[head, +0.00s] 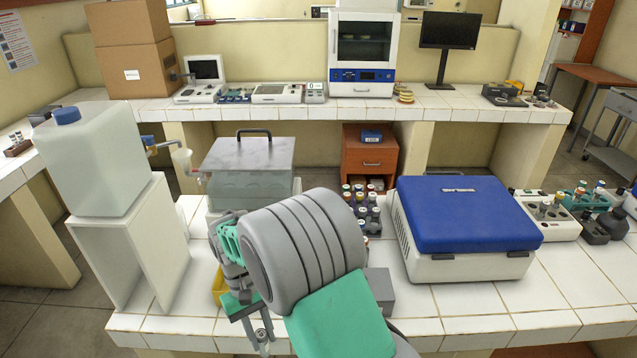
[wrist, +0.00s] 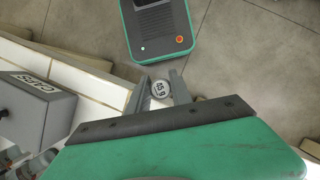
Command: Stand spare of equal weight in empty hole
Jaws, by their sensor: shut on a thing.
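My gripper (wrist: 161,92) is shut on a small round-topped item (wrist: 161,88) in the wrist view. Its pale top carries a printed mark that seems to read "45 g". In the head view my gripper (head: 260,338) points down near the front edge of the white tiled bench (head: 455,325); the held item is hard to make out there. A rack of several capped bottles (head: 372,213) stands behind my arm, partly hidden by it. I cannot make out an empty hole. A white machine with a blue lid (head: 465,215), lid down, stands right of the rack.
A grey box marked "CAPS" (wrist: 35,108) stands on the bench; it also shows beside my arm (head: 380,290). A yellow item (head: 218,285) is partly hidden behind my gripper. A lidded metal bath (head: 245,165) stands at back left. More racks (head: 555,215) stand at right.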

